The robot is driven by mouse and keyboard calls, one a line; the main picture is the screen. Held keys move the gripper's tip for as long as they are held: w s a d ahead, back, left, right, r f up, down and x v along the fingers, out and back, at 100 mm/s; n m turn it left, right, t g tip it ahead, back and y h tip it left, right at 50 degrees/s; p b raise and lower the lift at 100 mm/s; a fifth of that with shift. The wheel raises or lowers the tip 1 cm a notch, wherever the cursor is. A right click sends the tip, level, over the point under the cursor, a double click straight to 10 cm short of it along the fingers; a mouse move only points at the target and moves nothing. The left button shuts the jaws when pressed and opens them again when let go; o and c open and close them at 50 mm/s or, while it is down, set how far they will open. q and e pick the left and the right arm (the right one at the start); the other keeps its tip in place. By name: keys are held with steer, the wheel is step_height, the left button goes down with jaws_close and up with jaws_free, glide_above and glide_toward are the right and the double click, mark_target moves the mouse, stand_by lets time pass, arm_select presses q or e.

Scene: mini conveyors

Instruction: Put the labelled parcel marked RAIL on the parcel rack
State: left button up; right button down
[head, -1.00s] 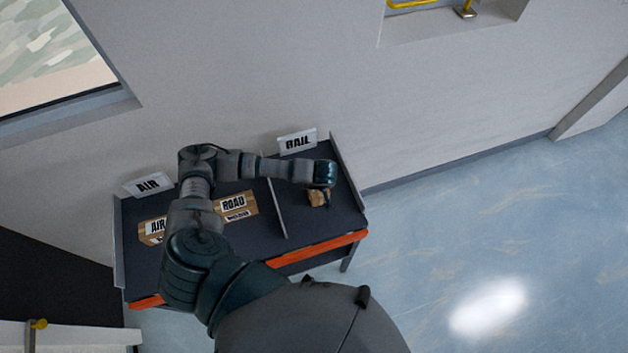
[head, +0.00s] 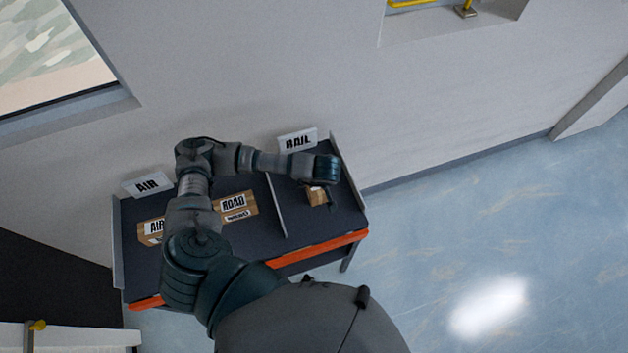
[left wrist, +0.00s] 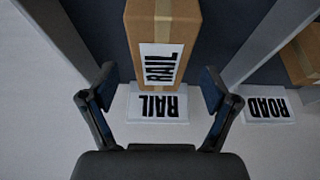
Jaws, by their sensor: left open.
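The brown RAIL parcel (head: 316,195) stands on the parcel rack (head: 340,212) in its right compartment, under the RAIL sign (head: 297,141). In the left wrist view the parcel (left wrist: 163,25) shows its white RAIL label, with the RAIL sign (left wrist: 158,106) beside it. My left gripper (left wrist: 157,80) is open. Its fingers are spread wide on either side, with a gap to the parcel, and nothing is held. In the head view my left wrist partly covers the compartment's back. My right gripper is not in view.
A divider (head: 277,207) separates the compartments. The left part holds a ROAD parcel (head: 244,212) and an AIR parcel (head: 148,240), with an AIR sign (head: 147,185) behind. The wall (head: 350,90) stands close behind. Floor (head: 450,230) to the right is clear.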

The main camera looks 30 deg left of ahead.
arm_select(q)
steer(key=v, duration=0.6)
steer(key=shift+s+a+r, duration=0.1)
steer(key=shift+a, duration=0.15)
steer(key=shift+d, duration=0.2)
